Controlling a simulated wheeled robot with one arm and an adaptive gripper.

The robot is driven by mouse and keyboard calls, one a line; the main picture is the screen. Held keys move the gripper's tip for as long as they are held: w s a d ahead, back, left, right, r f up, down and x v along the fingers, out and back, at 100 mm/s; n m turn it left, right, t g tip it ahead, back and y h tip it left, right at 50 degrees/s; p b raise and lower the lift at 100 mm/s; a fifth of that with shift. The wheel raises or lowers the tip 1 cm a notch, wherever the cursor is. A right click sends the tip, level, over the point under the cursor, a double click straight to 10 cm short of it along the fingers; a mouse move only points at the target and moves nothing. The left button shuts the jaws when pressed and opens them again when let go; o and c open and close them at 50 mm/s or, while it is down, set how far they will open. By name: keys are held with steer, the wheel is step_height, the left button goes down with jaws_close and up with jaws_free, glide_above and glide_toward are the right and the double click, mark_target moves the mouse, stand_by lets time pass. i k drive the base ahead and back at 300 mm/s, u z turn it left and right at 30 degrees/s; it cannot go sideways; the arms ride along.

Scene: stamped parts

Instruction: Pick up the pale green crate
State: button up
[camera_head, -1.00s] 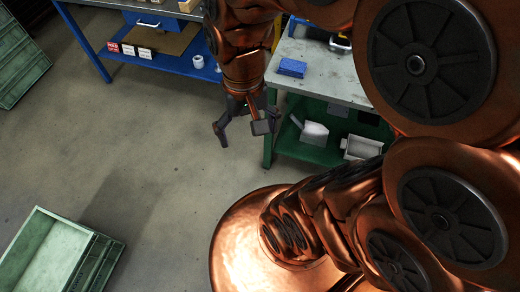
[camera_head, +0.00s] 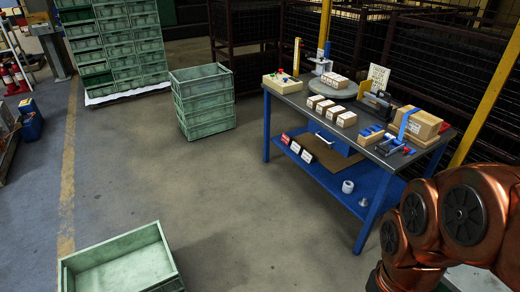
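A pale green crate (camera_head: 112,247) stands at the bottom left, open at the top and empty as far as I see; the frame's bottom edge cuts off its lower part. A short stack of similar pale green crates (camera_head: 204,108) stands on the floor left of the workbench. More green crates (camera_head: 118,45) are piled in a tall stack at the back left. I cannot tell from the view which crate is meant. My gripper is out of view; only copper-coloured links of my arm show at the lower right.
A blue-legged workbench (camera_head: 365,211) with boxes and tools on top stands at the right. Dark mesh cages (camera_head: 245,40) line the back. A yellow floor line (camera_head: 68,170) runs down the left. The floor between the front crate and the bench is clear.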

mark_target(141, 259)
steer(key=u, duration=1.9)
